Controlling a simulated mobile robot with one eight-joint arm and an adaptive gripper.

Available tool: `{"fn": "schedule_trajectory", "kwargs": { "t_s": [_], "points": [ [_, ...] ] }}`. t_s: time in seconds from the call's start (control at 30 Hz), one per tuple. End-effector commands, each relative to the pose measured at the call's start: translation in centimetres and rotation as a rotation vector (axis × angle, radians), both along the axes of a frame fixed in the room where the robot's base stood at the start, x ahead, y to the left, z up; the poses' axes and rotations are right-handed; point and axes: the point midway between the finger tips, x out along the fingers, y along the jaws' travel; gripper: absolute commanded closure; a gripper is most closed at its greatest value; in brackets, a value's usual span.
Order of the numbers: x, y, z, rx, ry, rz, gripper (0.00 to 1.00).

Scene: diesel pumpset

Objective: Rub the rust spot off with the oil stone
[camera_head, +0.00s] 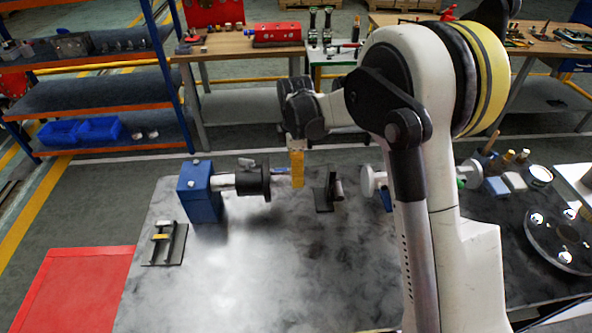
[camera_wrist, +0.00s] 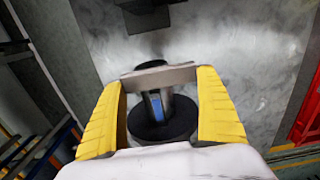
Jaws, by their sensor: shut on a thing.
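My gripper (camera_head: 298,168) hangs over the grey bench, its yellow fingers pointing down between a black coupling disc (camera_head: 255,181) and a dark bracket (camera_head: 325,193). In the wrist view, my gripper (camera_wrist: 161,90) is shut on a flat grey bar, the oil stone (camera_wrist: 158,76), which spans the two yellow fingers. Beyond the stone is the round black disc (camera_wrist: 165,129) with a metal shaft and a small blue patch (camera_wrist: 155,106) at its middle. I cannot tell whether the stone touches it. I cannot make out the rust spot in either view.
A blue block (camera_head: 200,192) carries the shaft at the bench's left. A small dark stand (camera_head: 163,243) sits at the bench's left edge. Jars and blocks (camera_head: 510,178) and a round flange (camera_head: 560,235) lie at right. The bench's front middle (camera_head: 270,280) is clear.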

Motion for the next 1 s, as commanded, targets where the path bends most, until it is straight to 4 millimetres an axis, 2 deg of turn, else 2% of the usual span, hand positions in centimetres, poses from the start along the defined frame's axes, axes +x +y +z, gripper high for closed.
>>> {"fn": "schedule_trajectory", "kwargs": {
  "t_s": [0.33, 0.73, 1.0],
  "points": [
    [-2.0, 0.0, -0.2, 0.0, 0.001, 0.0, 0.39],
    [0.2, 0.0, 0.0, 0.0, 0.0, 0.0, 0.39],
    [0.4, 0.0, 0.0, 0.0, 0.0, 0.0, 0.39]
  ]
}}
